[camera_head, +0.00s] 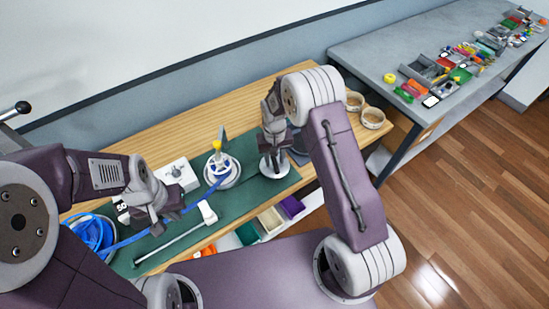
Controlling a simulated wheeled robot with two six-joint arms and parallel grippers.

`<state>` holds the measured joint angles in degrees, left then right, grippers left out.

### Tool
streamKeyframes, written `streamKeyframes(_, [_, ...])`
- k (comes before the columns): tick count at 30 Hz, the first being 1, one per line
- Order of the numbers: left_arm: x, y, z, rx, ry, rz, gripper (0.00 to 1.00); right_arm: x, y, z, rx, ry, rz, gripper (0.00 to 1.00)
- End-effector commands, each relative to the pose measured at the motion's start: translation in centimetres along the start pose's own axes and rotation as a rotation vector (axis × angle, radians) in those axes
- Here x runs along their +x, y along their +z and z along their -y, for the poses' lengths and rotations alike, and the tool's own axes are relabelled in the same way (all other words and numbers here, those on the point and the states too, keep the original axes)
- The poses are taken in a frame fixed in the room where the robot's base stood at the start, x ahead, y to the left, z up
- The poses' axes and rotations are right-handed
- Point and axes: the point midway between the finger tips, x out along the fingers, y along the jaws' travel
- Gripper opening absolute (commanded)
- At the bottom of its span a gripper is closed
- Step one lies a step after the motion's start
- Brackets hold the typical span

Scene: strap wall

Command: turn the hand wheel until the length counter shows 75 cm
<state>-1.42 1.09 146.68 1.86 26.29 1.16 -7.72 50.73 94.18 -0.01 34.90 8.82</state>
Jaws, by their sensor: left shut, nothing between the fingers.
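A white box with a round knob (177,173) stands on the green mat; I cannot read any length figure on it. To its right is a white reel (222,172) with blue strap and a yellow knob on top. Further right a round white disc (280,167), which may be the hand wheel, lies under my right gripper (271,152). That gripper points down over the disc; its fingertips are too small to tell whether it is open or touching. My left gripper (170,216) is shut and empty, low over the mat beside the blue strap (135,239).
A coil of blue strap (92,232) lies at the left. A white T-shaped rod (180,238) lies across the green mat (160,256). Two round containers (372,117) stand at the bench's right end. A grey table (385,53) holds many small parts.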

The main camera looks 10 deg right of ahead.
Motion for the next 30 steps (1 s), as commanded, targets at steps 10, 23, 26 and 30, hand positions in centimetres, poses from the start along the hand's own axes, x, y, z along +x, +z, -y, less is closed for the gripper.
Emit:
streamKeyframes(10, [1.2, 0.1, 0.0, 0.000, 0.000, 0.000, 0.00, -5.8, -0.2, 0.0, 0.000, -0.001, -0.006, 0.36])
streamKeyframes(23, [1.4, 0.1, 0.0, 0.000, 0.000, 0.000, 0.00, -9.1, -0.1, 0.0, 0.000, 0.000, -0.001, 0.36])
streamKeyframes(26, [1.4, 0.1, 0.0, 0.000, 0.000, 0.000, 0.00, -9.1, 0.0, 0.0, 0.000, 0.000, -0.001, 0.36])
streamKeyframes(30, [1.4, 0.1, 0.0, 0.000, 0.000, 0.000, 0.00, -9.1, 0.0, 0.0, 0.000, 0.000, -0.001, 0.36])
